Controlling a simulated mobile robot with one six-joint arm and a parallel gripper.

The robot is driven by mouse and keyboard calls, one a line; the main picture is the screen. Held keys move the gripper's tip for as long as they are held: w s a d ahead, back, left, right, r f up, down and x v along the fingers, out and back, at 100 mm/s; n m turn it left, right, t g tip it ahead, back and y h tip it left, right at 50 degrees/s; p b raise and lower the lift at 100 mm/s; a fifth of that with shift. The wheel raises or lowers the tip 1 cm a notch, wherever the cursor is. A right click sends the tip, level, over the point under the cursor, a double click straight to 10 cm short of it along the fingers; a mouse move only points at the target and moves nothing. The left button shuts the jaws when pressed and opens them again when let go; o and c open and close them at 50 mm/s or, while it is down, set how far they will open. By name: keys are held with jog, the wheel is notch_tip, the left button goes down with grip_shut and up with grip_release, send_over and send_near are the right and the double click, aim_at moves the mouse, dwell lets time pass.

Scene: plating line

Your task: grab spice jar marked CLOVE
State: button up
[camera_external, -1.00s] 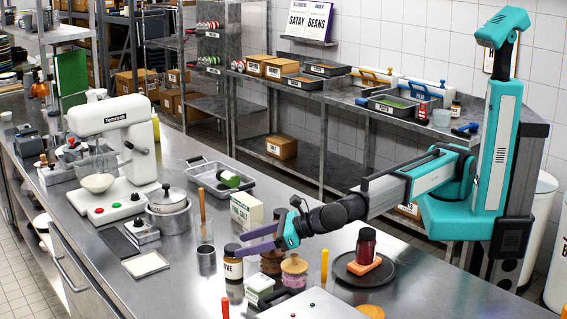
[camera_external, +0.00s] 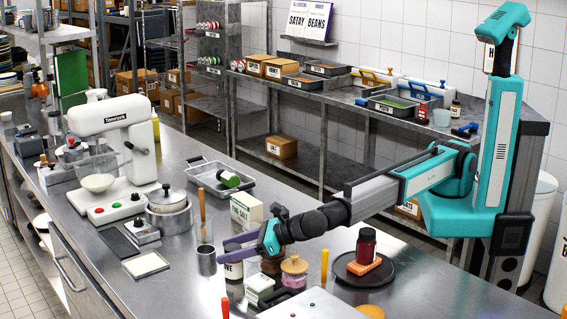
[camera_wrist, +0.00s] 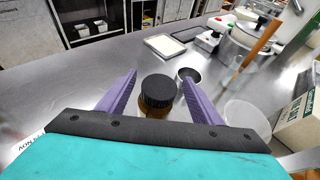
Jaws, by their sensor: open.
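The spice jar (camera_external: 233,269) stands upright on the steel counter, with the end of its label, "OVE", showing; my gripper hides its upper part in the outside view. In the wrist view its black ribbed cap (camera_wrist: 158,91) and a strip of amber body show between my two purple fingers. My gripper (camera_external: 228,248) is open, its fingers on either side of the jar's top. In the wrist view my gripper (camera_wrist: 158,98) has gaps between both fingers and the cap.
A metal cup (camera_external: 206,260) stands just left of the jar. A salt carton (camera_external: 246,208) is behind it. Bare counter lies to the front left.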

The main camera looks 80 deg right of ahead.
jog(key=shift+p+x, duration=0.35)
jog(key=shift+x, duration=1.3)
jog(key=shift+c, duration=0.3)
jog(key=c, duration=1.3)
jog(key=shift+r, duration=0.2)
jog(key=shift+r+b, duration=0.85)
jog(key=shift+r, duration=4)
